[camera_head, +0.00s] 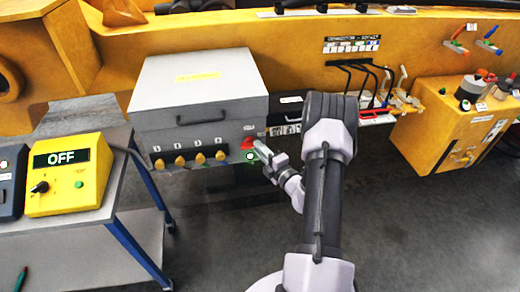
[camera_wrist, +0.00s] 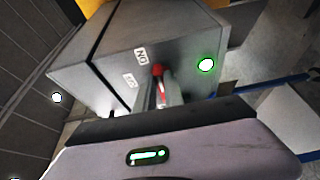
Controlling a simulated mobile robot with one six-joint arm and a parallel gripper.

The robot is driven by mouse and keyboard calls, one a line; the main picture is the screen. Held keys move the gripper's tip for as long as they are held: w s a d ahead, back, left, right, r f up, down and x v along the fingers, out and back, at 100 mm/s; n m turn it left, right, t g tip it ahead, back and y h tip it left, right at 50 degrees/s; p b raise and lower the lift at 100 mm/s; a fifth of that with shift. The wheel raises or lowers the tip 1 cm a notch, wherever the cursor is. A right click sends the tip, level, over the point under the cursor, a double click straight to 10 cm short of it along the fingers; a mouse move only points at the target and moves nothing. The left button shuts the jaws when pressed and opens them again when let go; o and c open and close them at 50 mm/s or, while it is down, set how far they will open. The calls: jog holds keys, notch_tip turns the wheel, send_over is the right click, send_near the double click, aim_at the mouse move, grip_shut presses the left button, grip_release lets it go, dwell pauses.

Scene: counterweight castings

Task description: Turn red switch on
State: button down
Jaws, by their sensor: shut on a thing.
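The red switch (camera_head: 248,143) is on the front right of a grey metal box (camera_head: 195,95). My gripper (camera_head: 261,149) is at the switch, reaching in from the right. In the wrist view the red tip of the switch (camera_wrist: 157,69) shows between my two fingers (camera_wrist: 158,90), which are shut on it. Its lower part is hidden by the fingers. An ON label (camera_wrist: 141,54) and a second, partly readable label (camera_wrist: 130,80) are beside it. A lamp with a green ring (camera_head: 250,156) glows just below the switch; it also shows in the wrist view (camera_wrist: 206,65).
Several yellow knobs (camera_head: 200,158) line the box front left of the switch. A yellow unit reading OFF (camera_head: 65,172) stands on a cart (camera_head: 105,212) at the left. Levers and cables (camera_head: 372,85) are behind my arm; a yellow cabinet (camera_head: 440,125) is at right.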

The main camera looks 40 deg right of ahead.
jog(key=shift+r, duration=0.1)
jog(key=c, duration=1.4)
grip_release()
jog(key=shift+w, duration=0.1)
jog(key=shift+c, duration=0.2)
jog(key=s+a+p, duration=0.2)
jog(key=s, duration=1.5)
jog(key=shift+s+a, duration=0.15)
jog(key=shift+a, duration=0.2)
